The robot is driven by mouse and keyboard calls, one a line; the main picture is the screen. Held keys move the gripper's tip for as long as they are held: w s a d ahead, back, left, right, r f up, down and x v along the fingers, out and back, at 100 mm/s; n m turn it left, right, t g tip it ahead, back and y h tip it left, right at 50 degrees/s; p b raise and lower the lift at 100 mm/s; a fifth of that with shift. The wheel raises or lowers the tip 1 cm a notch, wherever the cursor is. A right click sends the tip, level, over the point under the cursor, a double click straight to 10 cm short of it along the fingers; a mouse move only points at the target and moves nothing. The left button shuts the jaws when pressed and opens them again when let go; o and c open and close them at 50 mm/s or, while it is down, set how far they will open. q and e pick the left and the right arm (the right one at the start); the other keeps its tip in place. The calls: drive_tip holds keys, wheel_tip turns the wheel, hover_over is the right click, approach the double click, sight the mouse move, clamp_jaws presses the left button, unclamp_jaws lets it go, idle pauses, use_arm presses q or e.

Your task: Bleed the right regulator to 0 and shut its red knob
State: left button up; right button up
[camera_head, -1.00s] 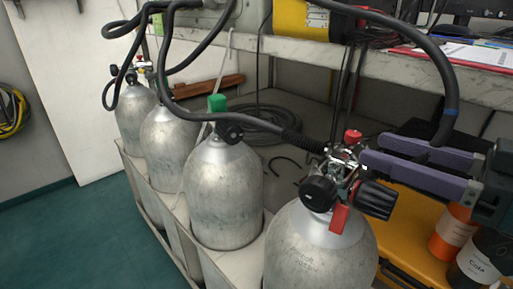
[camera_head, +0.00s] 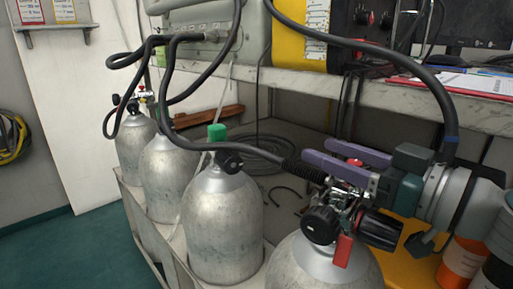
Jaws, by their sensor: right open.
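The regulator (camera_head: 345,207) sits on the valve of the nearest grey cylinder (camera_head: 318,270), at the lower right of the head view. It has a chrome body, black hand knobs (camera_head: 320,225) and a red tag (camera_head: 343,250). Its small red knob (camera_head: 355,162) shows at the top, partly hidden by the purple fingers of my right gripper (camera_head: 315,156). The gripper is open, reaching in from the right, with its fingers above the regulator and on either side of the red knob in the picture. I cannot tell whether they touch it. My left gripper is out of view.
Black hoses (camera_head: 290,25) loop overhead to a grey box (camera_head: 212,30) on a shelf (camera_head: 280,80). Orange bottles (camera_head: 460,262) stand at the lower right.

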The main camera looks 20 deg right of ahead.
drive_tip(key=shift+c, duration=0.2)
clamp_jaws()
idle(0.4)
